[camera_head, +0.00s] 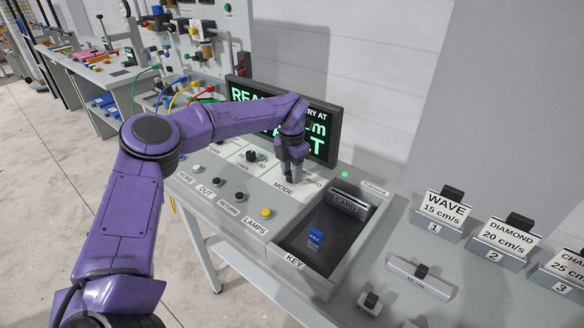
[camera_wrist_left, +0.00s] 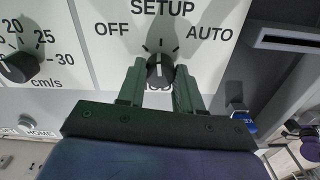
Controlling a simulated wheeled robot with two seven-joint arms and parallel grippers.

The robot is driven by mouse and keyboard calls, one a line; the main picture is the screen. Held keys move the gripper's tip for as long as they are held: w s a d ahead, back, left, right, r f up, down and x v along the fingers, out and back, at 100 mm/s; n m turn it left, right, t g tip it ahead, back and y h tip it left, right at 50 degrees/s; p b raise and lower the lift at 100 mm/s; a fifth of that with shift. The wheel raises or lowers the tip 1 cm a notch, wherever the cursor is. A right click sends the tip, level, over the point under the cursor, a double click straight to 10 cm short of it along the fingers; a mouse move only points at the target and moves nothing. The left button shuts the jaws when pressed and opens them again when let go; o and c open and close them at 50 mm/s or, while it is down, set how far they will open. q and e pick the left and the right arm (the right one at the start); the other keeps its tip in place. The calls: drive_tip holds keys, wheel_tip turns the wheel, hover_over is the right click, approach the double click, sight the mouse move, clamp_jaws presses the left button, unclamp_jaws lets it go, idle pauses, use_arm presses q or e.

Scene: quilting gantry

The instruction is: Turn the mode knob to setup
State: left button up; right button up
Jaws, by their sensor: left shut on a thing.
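The black mode knob (camera_wrist_left: 160,69) sits on a white panel under the words OFF, SETUP and AUTO in the left wrist view. Its pale pointer line looks upright, toward SETUP. My left gripper (camera_wrist_left: 160,82) has one finger on each side of the knob and is shut on it. In the head view my left gripper (camera_head: 291,176) reaches down to the console above the MODE label, and it hides the knob there. My right gripper is in neither view.
A speed knob (camera_wrist_left: 18,67) is left of the mode knob. A display screen (camera_head: 321,146) stands behind the gripper. A recessed key tray (camera_head: 284,244) with a blue key (camera_head: 315,238) and a yellow lamp button (camera_head: 266,212) are close by. Labelled card blocks (camera_head: 446,211) stand to the right.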

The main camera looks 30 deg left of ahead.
use_arm(q)
drive_tip(key=shift+r+m, duration=0.1)
drive_tip(key=shift+m, duration=0.4)
drive_tip(key=o, duration=1)
drive_tip(key=shift+o, duration=0.2)
wheel_tip(320, 180, up, 10)
drive_tip(key=b, duration=0.1)
drive_tip(key=shift+r, duration=0.2)
